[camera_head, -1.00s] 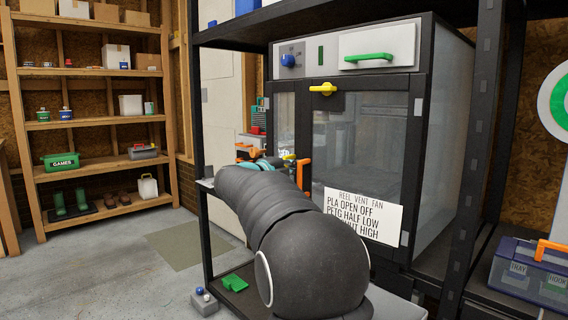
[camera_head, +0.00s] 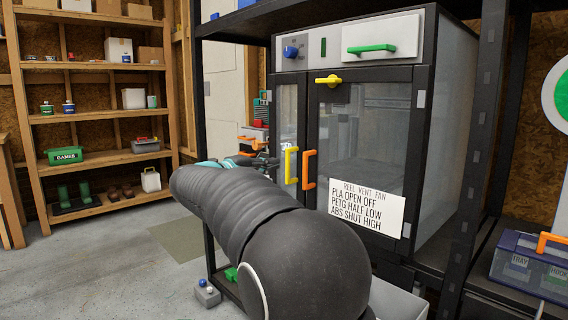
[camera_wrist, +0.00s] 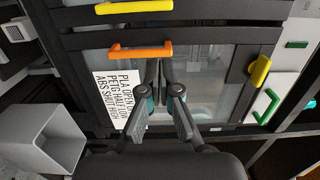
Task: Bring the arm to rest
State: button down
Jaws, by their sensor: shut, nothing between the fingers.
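My arm reaches from the lower middle of the head view toward the left, in front of a dark printer cabinet (camera_head: 425,120). My gripper (camera_wrist: 160,72) is shut with nothing in it in the wrist view; in the head view only a teal part of it shows past the arm. The cabinet's glass doors look closed. One has a yellow handle (camera_head: 291,165), the other an orange handle (camera_head: 309,169), which also shows in the wrist view (camera_wrist: 140,51). My gripper appears apart from both handles, though the wrist view overlaps it with the door glass.
A white sign (camera_head: 365,207) is on the cabinet door, with a yellow latch (camera_head: 328,79) and a green handle (camera_head: 383,48) above. A blue toolbox (camera_head: 530,268) stands at right. A wooden shelf (camera_head: 95,140) stands at back left. The floor (camera_head: 110,270) at left is mostly clear.

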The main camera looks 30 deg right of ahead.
jog(key=w+a+f+n+t+y, duration=0.4)
jog(key=w+a+n+t+y, duration=0.55)
jog(key=a+n, duration=0.35)
jog(key=s+a+f+n+g+y, duration=0.1)
jog(key=s+a+f+n+y, duration=0.5)
jog(key=a+f+n+y, duration=0.3)
jog(key=s+a+f+n+g+y, duration=0.1)
jog(key=s+f+n+g, duration=0.25)
jog(key=s, duration=0.55)
jog(key=s+a+f+n+g+y, duration=0.1)
jog(key=s+f+n+g, duration=0.3)
jog(key=s, duration=0.5)
jog(key=s+d+f+h, duration=0.1)
jog(key=s+d, duration=0.1)
jog(key=s, duration=0.5)
jog(key=s+d+f+n+g+h, duration=0.1)
jog(key=s+d+f, duration=0.1)
jog(key=s, duration=0.5)
jog(key=s+d+f+n+h, duration=0.1)
jog(key=s+d+f, duration=0.1)
jog(key=s+d, duration=0.2)
jog(key=shift+s+g, duration=0.3)
jog(key=shift+s, duration=1.25)
